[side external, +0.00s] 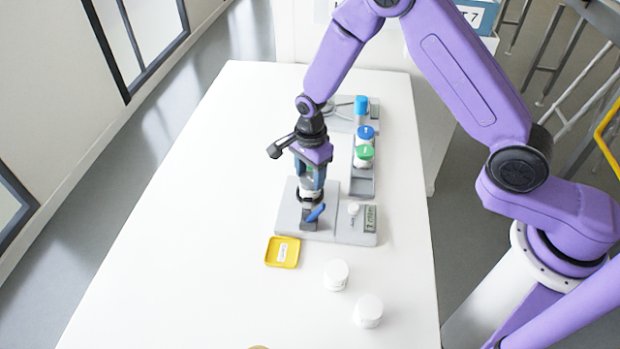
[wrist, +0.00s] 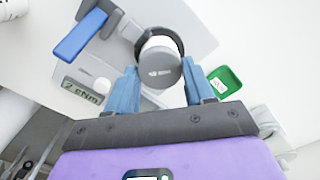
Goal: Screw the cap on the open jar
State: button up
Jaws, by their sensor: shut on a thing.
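My gripper (side external: 312,182) is over the grey station plate (side external: 289,215), pointing down. In the wrist view its blue fingers (wrist: 162,82) are shut on a grey cap (wrist: 160,68). The white open jar (wrist: 158,41) stands below the cap in a dark ring clamp; it also shows just under my fingers in the side view (side external: 312,195). The cap hides most of the jar's mouth, and I cannot tell whether cap and jar touch. The clamp's blue lever (wrist: 80,35) sticks out beside the jar, also seen in the side view (side external: 316,213).
A torque display (side external: 370,218) sits at the plate's right. A yellow tray (side external: 283,252) and two white jars (side external: 336,274) (side external: 368,311) stand in front. Blue-lidded (side external: 366,133) and green-lidded (side external: 364,154) jars fill a rack behind. A green tray (wrist: 226,80) is near the fingers. The table's left is clear.

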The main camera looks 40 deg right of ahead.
dwell(0.3)
jog(key=m, duration=0.5)
jog(key=shift+m, duration=0.4)
jog(key=m, duration=0.5)
jog(key=shift+m, duration=0.4)
jog(key=o, duration=0.9)
